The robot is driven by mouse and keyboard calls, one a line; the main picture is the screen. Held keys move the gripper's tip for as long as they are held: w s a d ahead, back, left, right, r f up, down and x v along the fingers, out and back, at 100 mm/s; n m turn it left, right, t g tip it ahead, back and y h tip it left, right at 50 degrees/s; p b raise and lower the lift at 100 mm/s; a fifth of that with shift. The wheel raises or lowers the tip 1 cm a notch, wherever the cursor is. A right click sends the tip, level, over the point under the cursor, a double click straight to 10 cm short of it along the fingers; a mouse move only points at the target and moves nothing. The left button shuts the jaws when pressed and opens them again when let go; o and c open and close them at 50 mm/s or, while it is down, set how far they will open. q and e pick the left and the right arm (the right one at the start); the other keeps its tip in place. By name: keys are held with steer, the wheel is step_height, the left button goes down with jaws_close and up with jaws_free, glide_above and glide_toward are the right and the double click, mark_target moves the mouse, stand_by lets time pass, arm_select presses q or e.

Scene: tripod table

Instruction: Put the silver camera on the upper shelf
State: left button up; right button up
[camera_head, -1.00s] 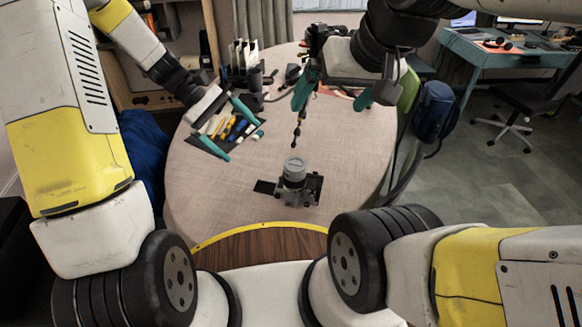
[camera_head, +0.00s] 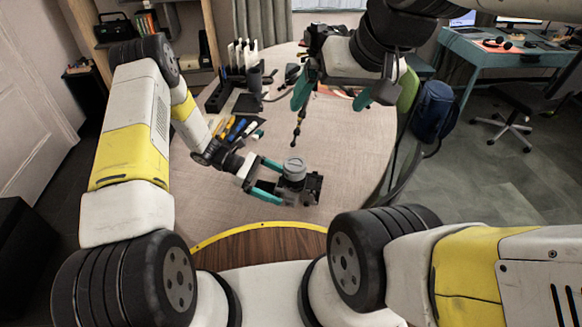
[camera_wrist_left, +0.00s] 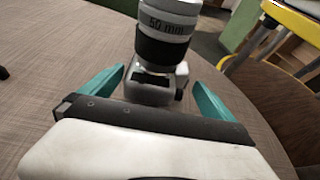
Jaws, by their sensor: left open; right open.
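In the left wrist view the fingers (camera_wrist_left: 155,90) lie on either side of the camera; contact cannot be told. My right gripper (camera_head: 333,95) is open above the table's far right part. A wooden shelf unit (camera_head: 93,48) stands at the back left; which board is the upper shelf is unclear.
The round table (camera_head: 350,150) has free room right of the camera. Several coloured tools (camera_head: 237,130) and a black holder (camera_head: 232,80) are at its far left. A thin dark rod (camera_head: 298,125) shows below my right gripper. A blue backpack (camera_head: 434,110) is at the right.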

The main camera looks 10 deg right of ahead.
mark_target(296, 191)
arm_select(q)
steer(key=shift+r+x, duration=0.15)
steer(key=shift+x, duration=1.35)
steer(key=shift+r+x, duration=0.15)
steer(key=shift+x, duration=1.35)
steer(key=shift+d, duration=0.1)
steer(key=c, duration=1.6)
steer(key=shift+r, duration=0.1)
steer(key=shift+c, duration=1)
